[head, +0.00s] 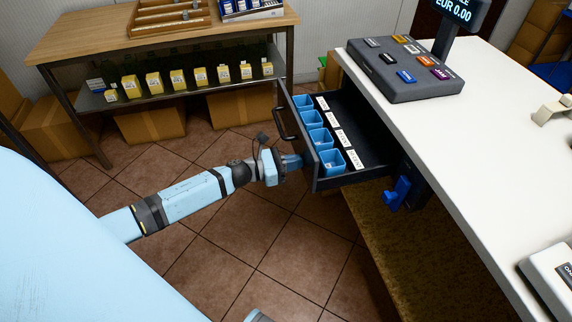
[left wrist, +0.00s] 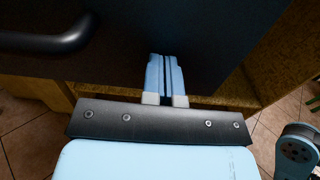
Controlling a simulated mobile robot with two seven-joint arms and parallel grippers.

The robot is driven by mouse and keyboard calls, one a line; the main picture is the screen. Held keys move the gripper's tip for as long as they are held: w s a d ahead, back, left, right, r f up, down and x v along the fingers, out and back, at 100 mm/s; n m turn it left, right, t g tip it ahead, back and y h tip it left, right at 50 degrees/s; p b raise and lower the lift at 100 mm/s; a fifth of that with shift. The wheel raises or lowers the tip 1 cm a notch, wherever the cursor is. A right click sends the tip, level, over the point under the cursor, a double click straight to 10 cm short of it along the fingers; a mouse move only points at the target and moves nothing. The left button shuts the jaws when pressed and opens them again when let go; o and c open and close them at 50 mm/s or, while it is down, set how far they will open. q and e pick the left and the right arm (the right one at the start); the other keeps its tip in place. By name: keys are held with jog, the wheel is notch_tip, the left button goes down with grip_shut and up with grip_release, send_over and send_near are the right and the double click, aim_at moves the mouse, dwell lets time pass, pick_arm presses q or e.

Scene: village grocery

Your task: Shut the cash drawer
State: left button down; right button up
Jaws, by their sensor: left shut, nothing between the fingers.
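The cash drawer (head: 322,184) stands pulled out from under the white counter, with blue coin cups (head: 312,119) and white labelled note slots inside. Its dark front and curved handle (head: 284,124) face my left arm. My left gripper (head: 296,161) is shut and empty, with its tips at the drawer front, below the handle in the picture. In the left wrist view the closed blue fingers (left wrist: 165,75) point at the dark drawer front (left wrist: 225,35), with the handle (left wrist: 45,42) at upper left. I cannot tell whether the tips touch the front.
The white counter (head: 470,130) carries a dark cash register keypad (head: 405,72) and a display (head: 460,12). A blue fixture (head: 398,193) shows below the counter. A wooden shelf table (head: 150,45) with bottles and cardboard boxes stands behind. The tiled floor left of the drawer is clear.

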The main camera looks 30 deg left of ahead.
aim_at(370, 155)
pick_arm(q)
jog(key=b+x, duration=0.6)
jog(key=x, duration=1.6)
jog(key=shift+d+f+b, duration=0.15)
jog(key=shift+b, duration=0.25)
jog(key=shift+b+x, duration=0.3)
jog(key=shift+x, duration=0.65)
jog(key=shift+r, duration=0.35)
pick_arm(e)
jog(key=a, duration=0.1)
jog(key=w+a+r+t+y, duration=0.1)
jog(key=r+t, duration=0.1)
jog(key=shift+w+a+r+y, duration=0.15)
jog(key=shift+w+a+y, duration=0.1)
jog(key=shift+a+y, duration=0.15)
pick_arm(q)
jog(key=shift+w+r, duration=0.1)
pick_arm(e)
jog(key=shift+d, duration=0.1)
